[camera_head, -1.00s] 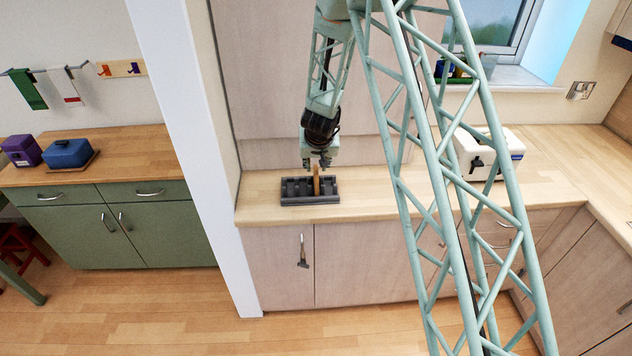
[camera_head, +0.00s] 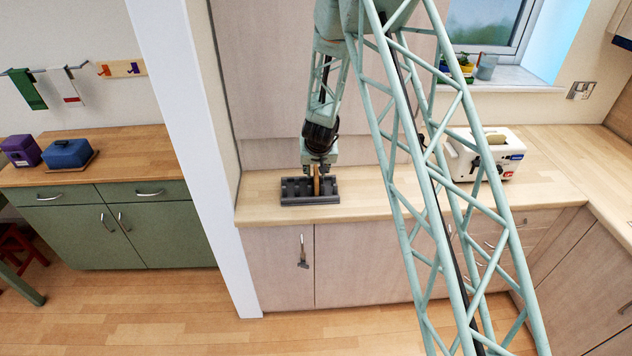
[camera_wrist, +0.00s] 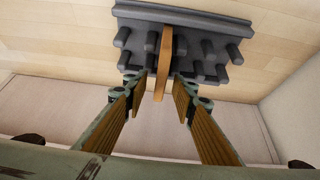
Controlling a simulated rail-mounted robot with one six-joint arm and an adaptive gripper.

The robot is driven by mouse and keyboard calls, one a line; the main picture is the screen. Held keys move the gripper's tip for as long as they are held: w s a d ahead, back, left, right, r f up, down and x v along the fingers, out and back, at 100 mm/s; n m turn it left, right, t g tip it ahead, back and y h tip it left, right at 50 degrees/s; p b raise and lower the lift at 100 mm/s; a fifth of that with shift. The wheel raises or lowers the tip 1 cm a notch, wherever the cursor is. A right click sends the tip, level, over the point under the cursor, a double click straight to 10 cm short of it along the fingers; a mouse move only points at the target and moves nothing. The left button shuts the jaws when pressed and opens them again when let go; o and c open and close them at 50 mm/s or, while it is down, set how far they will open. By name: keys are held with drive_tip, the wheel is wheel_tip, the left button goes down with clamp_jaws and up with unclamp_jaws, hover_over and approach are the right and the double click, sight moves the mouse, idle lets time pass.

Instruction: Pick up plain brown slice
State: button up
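The plain brown slice (camera_wrist: 164,56) stands on edge in a dark grey rack (camera_wrist: 228,24) with several pegs. In the head view the slice (camera_head: 317,186) shows as a thin upright strip in the rack (camera_head: 292,201), on the wooden counter. My gripper (camera_wrist: 159,85) is open, its two ribbed fingers on either side of the slice's near end, with a gap on each side in the wrist view. In the head view my gripper (camera_head: 318,172) is right above the rack and partly hides the slice's top.
A white toaster (camera_head: 497,157), with something tan in its top, stands on the counter to the right, partly behind my arm. A cupboard panel (camera_head: 290,70) rises close behind the rack. The counter left of the toaster is largely clear.

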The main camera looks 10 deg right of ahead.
drive_tip(key=shift+c, duration=0.4)
clamp_jaws()
drive_tip(key=shift+r, duration=0.1)
drive_tip(key=shift+r+p, duration=2.1)
drive_tip(key=shift+r, duration=2.75)
